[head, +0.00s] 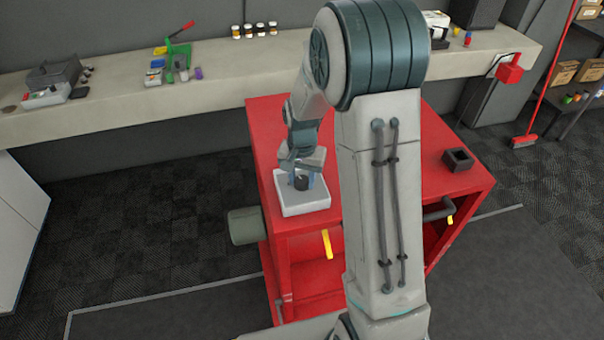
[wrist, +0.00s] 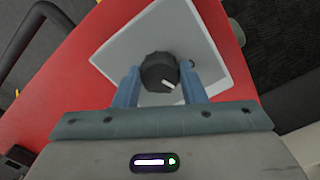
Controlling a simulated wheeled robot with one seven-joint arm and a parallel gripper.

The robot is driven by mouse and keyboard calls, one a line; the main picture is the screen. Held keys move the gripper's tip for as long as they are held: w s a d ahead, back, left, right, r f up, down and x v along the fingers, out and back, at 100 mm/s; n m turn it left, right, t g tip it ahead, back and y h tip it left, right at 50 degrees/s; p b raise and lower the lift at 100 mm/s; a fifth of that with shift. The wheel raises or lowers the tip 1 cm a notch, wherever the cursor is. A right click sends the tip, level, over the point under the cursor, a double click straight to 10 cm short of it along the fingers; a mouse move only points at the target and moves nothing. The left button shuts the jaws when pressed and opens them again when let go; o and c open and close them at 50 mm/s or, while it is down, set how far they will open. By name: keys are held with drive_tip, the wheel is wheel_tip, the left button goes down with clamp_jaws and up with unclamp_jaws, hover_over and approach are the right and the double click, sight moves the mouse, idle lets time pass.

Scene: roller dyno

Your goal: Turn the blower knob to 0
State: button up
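The blower knob (wrist: 159,73) is a dark, ribbed round knob with a white pointer mark. In the wrist view the mark lies at the knob's lower right. The knob sits on a light grey control box (head: 304,204) on the near left corner of the red machine top. My gripper (wrist: 163,88) is over the box with its blue fingers on either side of the knob. The fingers are apart; a small gap seems to show beside the knob, and firm contact is not visible. The knob also shows in the head view (head: 301,183), partly hidden by my gripper. No scale numbers are readable.
The red machine (head: 450,200) carries a small dark open box (head: 458,160) at its right. A grey cylinder (head: 244,226) sticks out at its left. A bench (head: 215,82) with tools and bottles runs behind. My arm hides the middle of the machine.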

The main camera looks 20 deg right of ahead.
sight(302, 180)
drive_tip(key=shift+c, duration=0.9)
drive_tip(key=shift+n, duration=0.3)
drive_tip(key=n+b, duration=0.2)
drive_tip(key=shift+f+n, duration=0.15)
drive_tip(key=shift+n, duration=0.15)
drive_tip(key=n+b, duration=0.1)
drive_tip(key=n, duration=0.3)
drive_tip(key=shift+n+b, duration=0.3)
drive_tip(key=shift+b, duration=0.05)
drive_tip(key=o, duration=1)
drive_tip(key=shift+r, duration=0.3)
wheel_tip(302, 180, up, 14)
drive_tip(key=shift+f+b, duration=0.15)
drive_tip(key=shift+b, duration=0.55)
